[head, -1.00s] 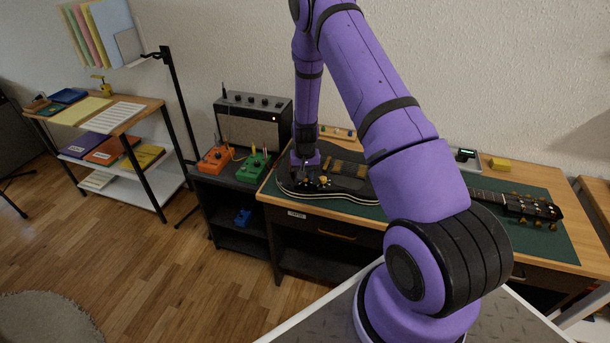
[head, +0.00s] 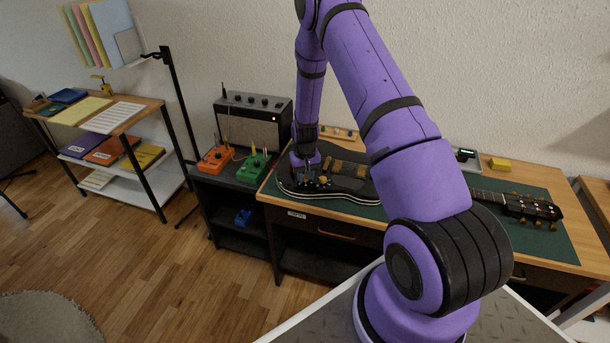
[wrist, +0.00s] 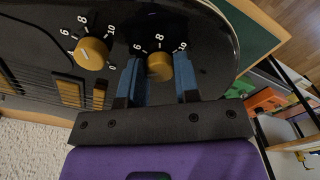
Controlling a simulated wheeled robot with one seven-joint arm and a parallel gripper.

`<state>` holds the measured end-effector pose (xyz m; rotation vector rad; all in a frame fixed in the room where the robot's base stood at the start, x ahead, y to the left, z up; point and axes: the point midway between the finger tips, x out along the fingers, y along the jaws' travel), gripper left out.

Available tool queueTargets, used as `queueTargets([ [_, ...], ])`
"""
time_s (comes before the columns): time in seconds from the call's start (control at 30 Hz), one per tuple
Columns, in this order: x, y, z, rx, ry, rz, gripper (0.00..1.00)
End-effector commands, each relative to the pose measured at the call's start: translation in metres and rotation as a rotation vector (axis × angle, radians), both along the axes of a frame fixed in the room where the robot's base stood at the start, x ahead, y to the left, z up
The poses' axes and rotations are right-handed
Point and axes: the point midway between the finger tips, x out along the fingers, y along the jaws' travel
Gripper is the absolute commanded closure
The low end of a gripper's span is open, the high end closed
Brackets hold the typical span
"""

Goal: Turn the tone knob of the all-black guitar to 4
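The all-black guitar (head: 345,188) lies on a green mat on the bench, with its body at the left. In the wrist view, one gold knob (wrist: 160,68) on its black body (wrist: 215,50) sits between the blue fingers of my gripper (wrist: 160,78). The marks 6, 8 and 10 show around this knob; its pointer is not readable. The fingers stand close on both sides and cover the knob's edges; whether they press on it is unclear. A second gold knob (wrist: 91,53) with its own number dial is to the left, clear of the fingers. In the head view my gripper (head: 305,178) is over the body's left end.
An orange pedal (head: 215,159) and a green pedal (head: 252,167) stand on a low black shelf left of the bench, in front of an amplifier (head: 250,120). A yellow block (head: 500,164) lies at the bench's back right. Gold pickups (wrist: 68,93) lie near the second knob.

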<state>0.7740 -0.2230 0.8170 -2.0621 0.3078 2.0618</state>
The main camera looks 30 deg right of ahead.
Motion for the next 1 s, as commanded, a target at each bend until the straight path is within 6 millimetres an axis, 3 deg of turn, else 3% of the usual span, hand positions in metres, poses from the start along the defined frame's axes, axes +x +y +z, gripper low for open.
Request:
queueTargets([
  [0.03, 0.0, 0.0, 0.0, 0.0, 0.0, 0.0, 0.59],
  [0.1, 0.0, 0.0, 0.0, 0.0, 0.0, 0.0, 0.45],
  [0.47, 0.0, 0.0, 0.004, 0.0, -0.001, -0.001, 0.45],
  [1.0, 0.0, 0.0, 0.09, -0.001, -0.003, -0.001, 0.45],
])
